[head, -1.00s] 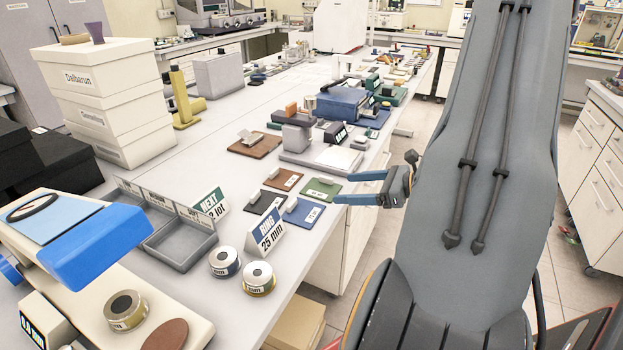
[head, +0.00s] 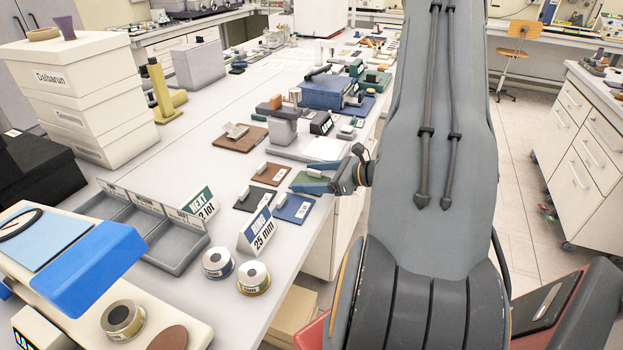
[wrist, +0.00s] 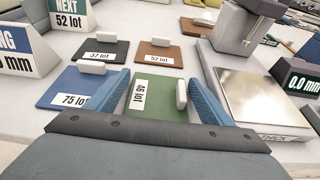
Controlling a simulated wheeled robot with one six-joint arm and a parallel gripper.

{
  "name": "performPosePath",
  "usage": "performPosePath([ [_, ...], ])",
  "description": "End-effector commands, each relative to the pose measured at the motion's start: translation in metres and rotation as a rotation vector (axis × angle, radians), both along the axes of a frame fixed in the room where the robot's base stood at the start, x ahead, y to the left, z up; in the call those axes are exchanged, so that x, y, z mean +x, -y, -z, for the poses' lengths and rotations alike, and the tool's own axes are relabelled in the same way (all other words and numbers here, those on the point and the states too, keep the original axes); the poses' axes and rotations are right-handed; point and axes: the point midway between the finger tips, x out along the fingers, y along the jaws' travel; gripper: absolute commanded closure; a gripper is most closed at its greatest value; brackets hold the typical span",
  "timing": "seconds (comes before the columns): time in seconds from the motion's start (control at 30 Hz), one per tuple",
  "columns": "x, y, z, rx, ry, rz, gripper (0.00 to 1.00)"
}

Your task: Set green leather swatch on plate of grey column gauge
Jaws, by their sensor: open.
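The green leather swatch (wrist: 160,112) lies flat on the table in the wrist view, with a "46 lot" label and a white tab (wrist: 181,94) near its right edge. My gripper (wrist: 160,80) is open, its blue fingers over the left and right sides of the swatch, the tab between them; contact cannot be told. In the head view the fingers partly hide the swatch (head: 304,178). The grey column gauge (head: 283,129) stands behind it, with a bare pale plate (head: 322,148). In the wrist view this plate (wrist: 256,100) is right of my gripper, beside a "0.0 mm" display (wrist: 300,82).
A blue swatch (wrist: 70,85), a black swatch (wrist: 104,53) and a brown swatch (wrist: 160,53) lie close by. A "RING 25 mm" sign (head: 262,232) and a grey divided tray (head: 150,235) stand to the left. The table's front edge is close to my arm.

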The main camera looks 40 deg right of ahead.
Motion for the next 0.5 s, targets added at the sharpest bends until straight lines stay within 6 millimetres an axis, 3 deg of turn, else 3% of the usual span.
performPosePath([
  [0.2,0.0006,0.0,0.0006,0.0,0.0,0.001,0.25],
  [0.4,0.0005,-0.0001,0.0005,0.0,0.0,0.0,0.55],
  [0.5,0.0004,0.0,0.0005,0.0,0.0,0.0,0.55],
])
